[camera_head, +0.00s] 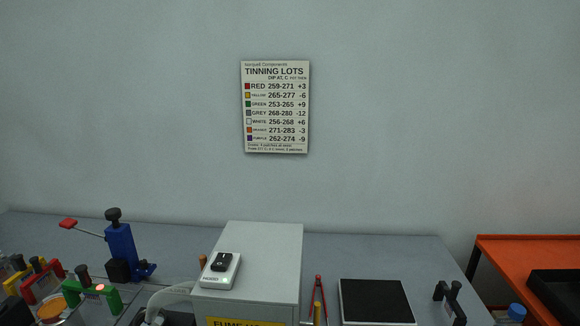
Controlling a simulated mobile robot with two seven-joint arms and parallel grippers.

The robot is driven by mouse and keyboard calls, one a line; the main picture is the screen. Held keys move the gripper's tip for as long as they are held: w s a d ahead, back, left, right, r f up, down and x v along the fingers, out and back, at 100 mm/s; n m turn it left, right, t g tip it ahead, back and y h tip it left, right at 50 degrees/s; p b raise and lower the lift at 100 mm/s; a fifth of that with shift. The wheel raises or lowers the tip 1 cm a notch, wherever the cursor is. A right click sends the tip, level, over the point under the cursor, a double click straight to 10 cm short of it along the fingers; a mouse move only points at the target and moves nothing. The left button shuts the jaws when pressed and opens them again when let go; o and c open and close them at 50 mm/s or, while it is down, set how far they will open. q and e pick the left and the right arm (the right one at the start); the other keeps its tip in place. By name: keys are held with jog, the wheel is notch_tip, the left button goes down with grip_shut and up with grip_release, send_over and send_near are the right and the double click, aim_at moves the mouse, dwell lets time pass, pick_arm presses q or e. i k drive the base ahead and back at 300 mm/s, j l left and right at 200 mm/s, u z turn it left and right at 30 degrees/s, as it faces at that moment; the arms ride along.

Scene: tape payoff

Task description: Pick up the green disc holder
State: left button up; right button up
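The green disc holder (109,301) stands on the bench at the lower left, at the front of a row of similar holders. It has a dark knob on top and a small orange-lit spot on its upper face. The bottom of the picture cuts off its surroundings. Neither of my grippers shows in the head view.
A red holder (28,297) and a yellow one stand left of the green holder. A blue clamp post (120,240) stands behind. A grey box (262,262) with a small white device (221,272), a black pad (376,301) and an orange cart (520,247) lie rightward. A lot chart (275,107) hangs on the wall.

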aim_at(70, 288)
jog(key=u, duration=1.35)
